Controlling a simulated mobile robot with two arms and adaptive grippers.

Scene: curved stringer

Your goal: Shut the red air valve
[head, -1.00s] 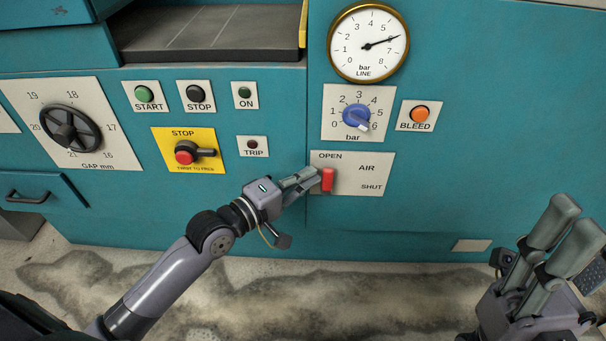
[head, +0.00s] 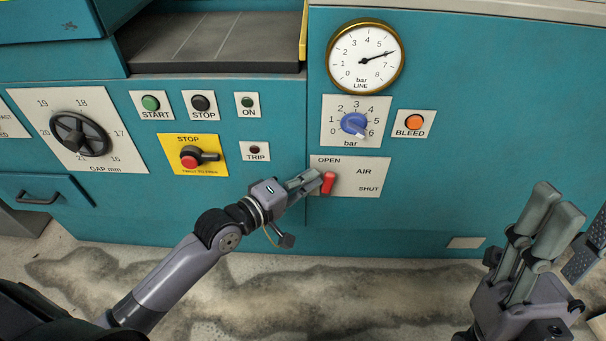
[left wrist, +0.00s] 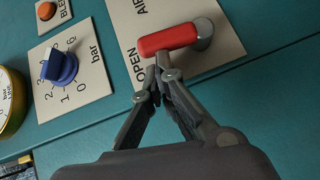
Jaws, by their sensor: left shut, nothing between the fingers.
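The red air valve handle (head: 328,183) is on the white AIR plate (head: 372,176), near its left end by the OPEN label and away from SHUT. In the head view it leans slightly from upright. In the left wrist view the red handle (left wrist: 168,40) joins a grey round pivot (left wrist: 202,33). My left gripper (head: 314,179) is shut and empty, its fingertips (left wrist: 160,72) close against the handle's side; I cannot tell for certain whether they touch. My right gripper (head: 568,222) is open and empty at the lower right, away from the panel.
Above the plate are a blue pressure knob (head: 354,124), an orange BLEED button (head: 414,122) and a round line gauge (head: 364,58). A yellow STOP plate with a red-centred switch (head: 192,158) is left of my gripper. The panel right of the AIR plate is clear.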

